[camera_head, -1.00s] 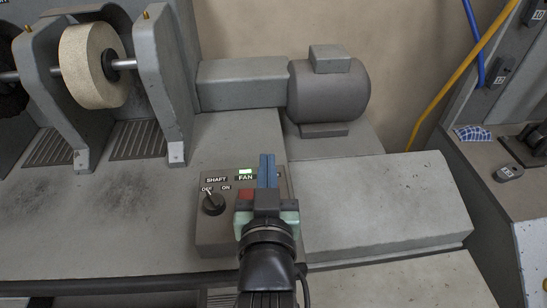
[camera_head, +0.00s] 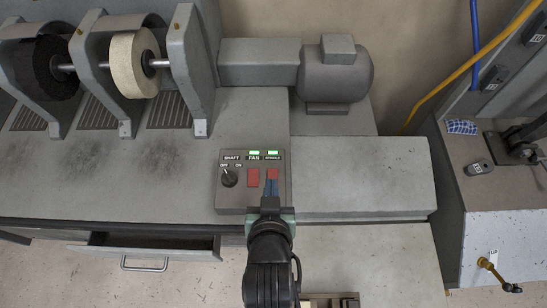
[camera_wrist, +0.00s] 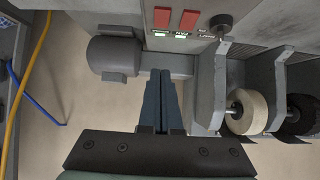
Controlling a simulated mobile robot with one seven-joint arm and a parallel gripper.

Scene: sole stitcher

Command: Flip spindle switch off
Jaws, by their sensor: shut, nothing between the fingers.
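The control panel (camera_head: 238,203) is a grey box with a black shaft knob (camera_head: 229,177), a red fan switch (camera_head: 254,178) and a red spindle switch (camera_head: 272,174). Green lights glow above both the fan and spindle switches. My gripper (camera_head: 270,183) is shut and empty, its blue fingertips overlapping the lower part of the spindle switch in the head view. I cannot tell whether they touch it. In the wrist view, the shut fingers (camera_wrist: 161,74) appear apart from the spindle switch (camera_wrist: 162,17) and the fan switch (camera_wrist: 189,19), which are near the top edge.
A grey motor (camera_head: 334,76) stands behind the panel. Finishing wheels (camera_head: 134,64) are at the back left. An open drawer (camera_head: 150,246) juts out at the lower left. The grey bench top (camera_head: 360,175) right of the panel is clear.

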